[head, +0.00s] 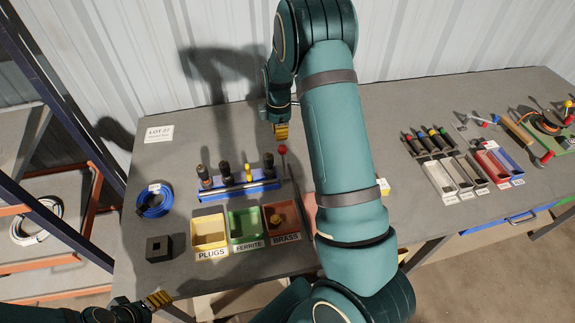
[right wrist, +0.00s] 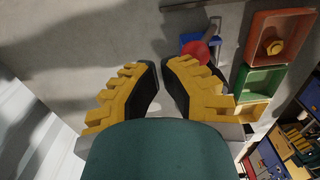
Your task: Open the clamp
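A red ball knob (head: 282,150) stands on a thin dark lever that runs down toward my right arm; I take it for the clamp's handle. The clamp's body is not clear, and my right arm covers part of that area. My right gripper (head: 281,132) is just behind the knob, apart from it. In the right wrist view its yellow fingers (right wrist: 160,75) are close together with a narrow empty gap, and the red knob (right wrist: 195,52) shows beyond the right fingertip. My left gripper (head: 158,299) is low at the left, its opening unclear.
A blue rack (head: 238,190) with several upright plugs stands left of the lever. Bins labelled PLUGS (head: 209,232), FERRITE (head: 244,225) and BRASS (head: 282,218) lie in front. A blue cable coil (head: 154,202) and black block (head: 158,249) are at the left. Tools and trays fill the right.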

